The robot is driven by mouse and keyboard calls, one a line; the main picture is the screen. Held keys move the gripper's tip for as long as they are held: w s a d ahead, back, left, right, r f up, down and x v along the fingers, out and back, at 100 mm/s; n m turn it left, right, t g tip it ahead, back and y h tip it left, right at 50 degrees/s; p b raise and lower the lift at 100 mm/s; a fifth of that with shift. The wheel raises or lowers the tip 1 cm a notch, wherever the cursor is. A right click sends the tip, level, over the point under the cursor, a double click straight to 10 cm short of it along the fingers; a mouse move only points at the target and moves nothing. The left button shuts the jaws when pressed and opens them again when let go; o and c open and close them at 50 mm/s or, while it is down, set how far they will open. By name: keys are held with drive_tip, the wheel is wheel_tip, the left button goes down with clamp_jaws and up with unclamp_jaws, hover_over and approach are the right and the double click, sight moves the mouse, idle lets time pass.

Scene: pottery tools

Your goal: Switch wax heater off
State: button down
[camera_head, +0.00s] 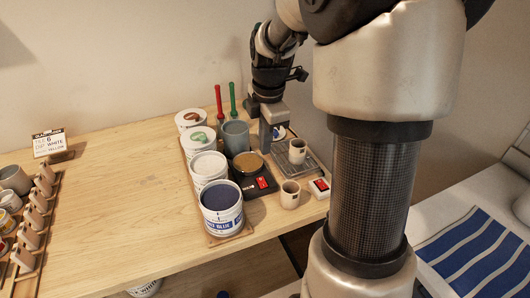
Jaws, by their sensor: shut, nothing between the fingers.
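The wax heater looks to be the black unit (249,187) with a round pan of amber-brown wax (248,162) on top and a red rocker switch (262,183) on its front. The switch is too small for me to read its position. My gripper (266,150) points down just behind and to the right of the pan, with its fingers together and nothing in them. I cannot tell whether the fingertips touch anything. A second red switch sits on a small white box (319,188) to the right.
White tubs, including a blue glaze tub (222,208), line the heater's left. A grey cup (235,137) holds red and green-handled tools behind it. Small cups (290,194) stand at right, one on a metal tray (315,165).

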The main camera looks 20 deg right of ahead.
sight(261, 179)
drive_tip(key=shift+r, duration=0.2)
drive_tip(key=w+b, duration=0.1)
drive_tip(key=b, duration=0.6)
drive_tip(key=shift+w+r, duration=0.15)
drive_tip(key=shift+r, duration=0.05)
drive_tip(key=f+b, duration=0.1)
drive_tip(key=f, duration=0.3)
drive_tip(key=w+f+b, duration=0.1)
drive_tip(key=f, duration=0.9)
drive_tip(key=shift+w+b, duration=0.35)
drive_tip(key=shift+b, duration=0.05)
